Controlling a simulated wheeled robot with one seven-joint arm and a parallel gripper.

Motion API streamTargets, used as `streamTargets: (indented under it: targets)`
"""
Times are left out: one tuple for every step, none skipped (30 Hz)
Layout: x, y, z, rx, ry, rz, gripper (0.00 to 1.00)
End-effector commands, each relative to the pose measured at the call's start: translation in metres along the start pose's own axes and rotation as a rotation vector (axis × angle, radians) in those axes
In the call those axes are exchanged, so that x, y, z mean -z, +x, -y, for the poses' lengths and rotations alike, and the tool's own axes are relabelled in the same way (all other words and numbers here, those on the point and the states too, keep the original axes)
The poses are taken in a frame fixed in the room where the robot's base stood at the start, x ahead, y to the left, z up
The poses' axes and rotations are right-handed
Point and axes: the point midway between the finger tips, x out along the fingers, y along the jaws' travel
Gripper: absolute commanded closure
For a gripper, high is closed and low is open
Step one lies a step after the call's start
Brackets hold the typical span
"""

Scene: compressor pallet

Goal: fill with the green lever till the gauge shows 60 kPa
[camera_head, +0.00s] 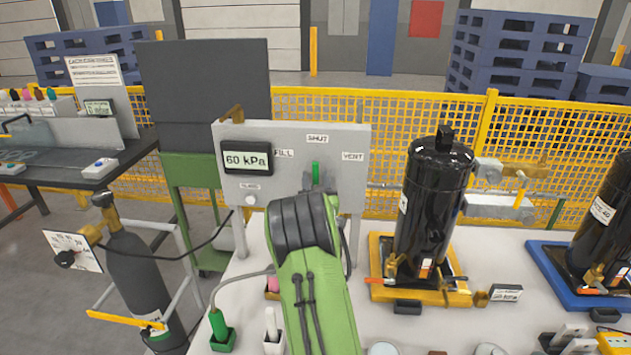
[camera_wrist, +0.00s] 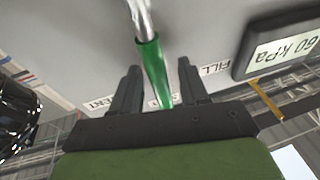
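The panel (camera_head: 352,140) carries a gauge (camera_head: 246,160) that reads 60 kPa; the gauge also shows at the right of the wrist view (camera_wrist: 285,48). The green lever (camera_head: 315,171) stands upright below the SHUT label (camera_head: 317,139), between FILL (camera_head: 284,153) and VENT (camera_head: 353,156). In the wrist view the lever's green grip (camera_wrist: 151,65) lies between the fingers of my gripper (camera_wrist: 158,66). The fingers are apart, with a gap on each side of the grip. In the head view my arm hides most of the gripper.
A black compressor (camera_head: 433,200) stands on a yellow base right of the panel. A grey gas cylinder (camera_head: 138,275) stands at left, with a hose running towards the panel. A green-handled tool (camera_head: 218,323) and a white one (camera_head: 271,323) stand on the near tabletop.

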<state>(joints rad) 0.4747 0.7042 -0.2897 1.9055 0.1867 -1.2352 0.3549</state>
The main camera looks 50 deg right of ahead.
Motion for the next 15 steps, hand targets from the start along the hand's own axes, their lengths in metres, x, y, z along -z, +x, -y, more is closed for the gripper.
streamTargets:
  targets:
    - [0.0, 0.0, 0.0, 0.0, 0.0, -0.001, 0.56]
    - [0.001, 0.0, 0.0, 0.0, -0.001, -0.001, 0.56]
    - [0.001, 0.0, 0.0, 0.0, -0.001, -0.002, 0.56]
    - [0.001, 0.0, 0.0, 0.0, -0.001, -0.002, 0.56]
    - [0.001, 0.0, 0.0, 0.0, -0.001, -0.002, 0.56]
    - [0.001, 0.0, 0.0, 0.0, -0.001, -0.002, 0.56]
    - [0.001, -0.002, 0.0, 0.0, -0.001, -0.002, 0.56]
    - [0.0, -0.004, 0.0, -0.001, -0.001, -0.002, 0.56]
    - [-0.001, -0.009, -0.001, -0.002, -0.001, -0.002, 0.56]
    - [-0.001, -0.014, -0.001, -0.002, -0.001, -0.003, 0.56]
    - [-0.002, -0.02, -0.001, -0.002, 0.0, -0.002, 0.56]
    - [-0.002, -0.03, 0.0, 0.0, -0.001, -0.002, 0.56]
    - [-0.004, -0.039, -0.001, -0.002, 0.001, -0.003, 0.56]
    - [-0.005, -0.048, -0.001, -0.002, 0.001, -0.003, 0.56]
    - [-0.006, -0.06, 0.0, 0.0, 0.001, -0.003, 0.56]
